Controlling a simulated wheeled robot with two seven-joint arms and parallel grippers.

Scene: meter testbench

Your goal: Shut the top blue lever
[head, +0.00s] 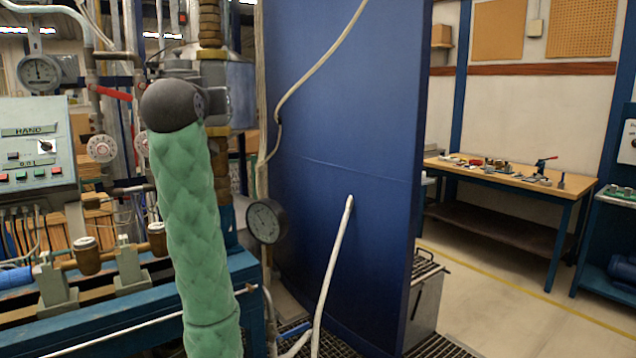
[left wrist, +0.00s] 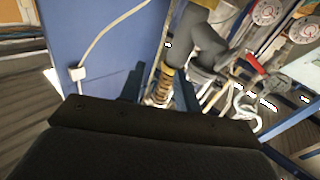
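I cannot make out a blue lever for certain in either view. My left gripper (left wrist: 158,88) shows in the left wrist view as two dark blue fingers, apart, with nothing seen held. Brass-coloured and grey pipework (left wrist: 205,45) lies beyond the fingers.
A tall blue panel (head: 345,140) stands right of the pipes, with a pale cable on it. A red lever (head: 110,92), a round gauge (head: 266,221) and a control box (head: 36,150) are near the pipework.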

